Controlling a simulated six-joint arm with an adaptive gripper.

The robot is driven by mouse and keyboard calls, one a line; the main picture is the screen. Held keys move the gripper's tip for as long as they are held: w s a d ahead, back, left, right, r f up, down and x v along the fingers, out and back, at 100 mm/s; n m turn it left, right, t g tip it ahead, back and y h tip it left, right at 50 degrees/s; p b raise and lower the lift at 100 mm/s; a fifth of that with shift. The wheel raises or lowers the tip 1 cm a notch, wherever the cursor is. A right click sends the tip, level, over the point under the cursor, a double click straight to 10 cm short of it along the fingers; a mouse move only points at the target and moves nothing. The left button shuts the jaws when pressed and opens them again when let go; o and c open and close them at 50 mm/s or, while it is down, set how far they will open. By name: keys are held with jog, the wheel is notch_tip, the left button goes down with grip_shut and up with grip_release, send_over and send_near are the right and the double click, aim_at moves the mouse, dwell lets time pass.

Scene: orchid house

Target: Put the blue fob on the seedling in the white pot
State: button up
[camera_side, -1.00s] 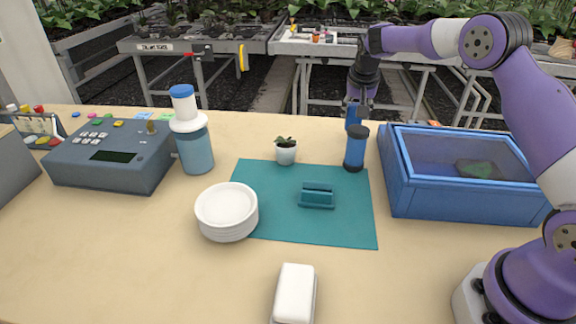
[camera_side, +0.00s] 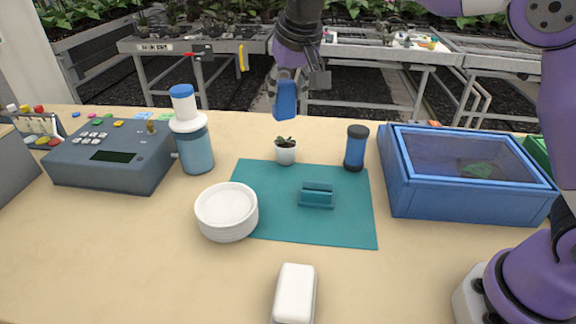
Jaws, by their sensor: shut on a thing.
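The blue fob (camera_side: 286,100) is a flat, rounded blue piece held upright in my gripper (camera_side: 288,80). My gripper points down and is shut on the fob's upper end. The seedling (camera_side: 285,142) has small dark green leaves and stands in the white pot (camera_side: 285,155) at the back edge of the teal mat (camera_side: 270,215). In the picture the fob is directly above the seedling, with a gap between its lower end and the leaves. How far apart they are in depth I cannot tell.
A blue cylinder with a dark lid (camera_side: 356,149) stands right of the pot. A teal holder (camera_side: 317,196) sits on the mat. White stacked dishes (camera_side: 227,210), a blue bottle (camera_side: 195,145) and a grey console (camera_side: 110,158) are left. A blue lidded box (camera_side: 430,205) is right.

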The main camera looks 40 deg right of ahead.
aim_at(290, 119)
jog(key=s+a+r+n, duration=0.1)
jog(key=a+r+n, duration=0.1)
jog(key=a, duration=0.2)
jog(key=shift+n+y, duration=0.4)
jog(key=shift+y, duration=0.1)
jog(key=shift+w+d+f, duration=1)
jog(key=shift+d+f, duration=0.45)
jog(key=shift+f, duration=0.35)
jog(key=shift+w+d+f, duration=1)
jog(key=shift+d+f, duration=0.4)
jog(key=shift+f, duration=0.4)
jog(key=shift+w+d+f, duration=1)
jog(key=shift+d+f, duration=0.45)
jog(key=shift+f, duration=0.35)
jog(key=shift+f, duration=0.6)
jog(key=o, duration=1.1)
jog(key=shift+o, duration=0.2)
